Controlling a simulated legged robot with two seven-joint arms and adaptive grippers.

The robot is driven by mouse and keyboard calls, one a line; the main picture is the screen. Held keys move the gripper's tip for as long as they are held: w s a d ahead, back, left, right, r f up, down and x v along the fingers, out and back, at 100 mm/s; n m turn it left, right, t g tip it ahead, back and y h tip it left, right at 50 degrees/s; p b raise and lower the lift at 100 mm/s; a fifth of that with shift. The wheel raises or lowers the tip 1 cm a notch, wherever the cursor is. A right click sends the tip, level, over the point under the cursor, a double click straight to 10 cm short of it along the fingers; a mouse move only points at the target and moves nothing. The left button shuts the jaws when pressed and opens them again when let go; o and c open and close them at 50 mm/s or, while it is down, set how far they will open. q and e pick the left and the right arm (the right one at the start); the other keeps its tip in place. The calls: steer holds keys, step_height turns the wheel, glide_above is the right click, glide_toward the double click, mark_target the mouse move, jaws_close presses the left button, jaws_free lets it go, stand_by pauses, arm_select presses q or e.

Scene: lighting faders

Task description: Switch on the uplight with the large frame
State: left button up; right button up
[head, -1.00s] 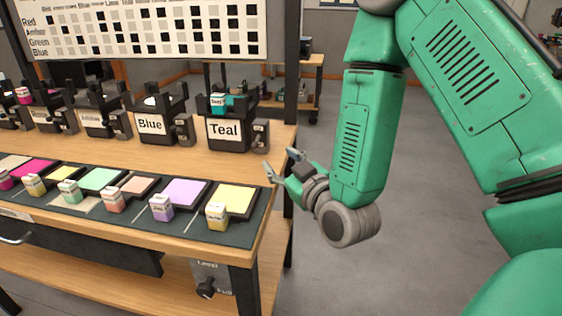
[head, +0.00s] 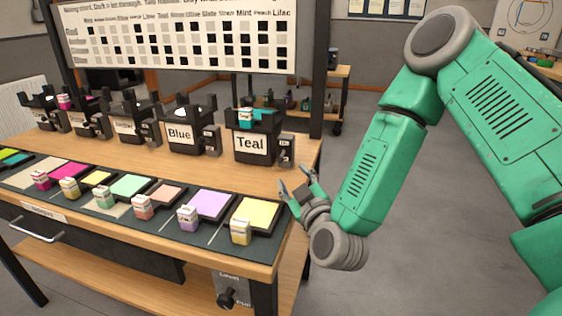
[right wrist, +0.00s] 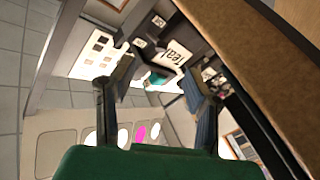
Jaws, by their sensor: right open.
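Several black uplights stand in a row on the wooden bench. The nearest ones are labelled Teal (head: 251,143) and Blue (head: 181,134); more stand to the left. The Teal one has a teal piece (head: 257,119) on top and a switch box (head: 286,150) on its right side. I cannot tell which has the large frame. My right gripper (head: 292,177) is open and empty, in front and to the right of the Teal uplight, apart from its switch box. In the right wrist view the Teal label (right wrist: 175,52) shows beyond the open fingers (right wrist: 158,72). My left gripper is not in view.
Coloured swatches and small labelled blocks, such as the yellow one (head: 240,231), lie on a dark mat along the bench front. A chart board (head: 180,40) stands behind the uplights. A Level knob (head: 227,297) is below the bench.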

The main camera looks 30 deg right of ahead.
mark_target(282, 157)
steer(key=b+x, duration=0.2)
steer(key=x, duration=0.7)
steer(key=shift+w+d, duration=0.15)
steer(key=shift+w, duration=0.05)
steer(key=shift+s, duration=0.1)
jaws_close()
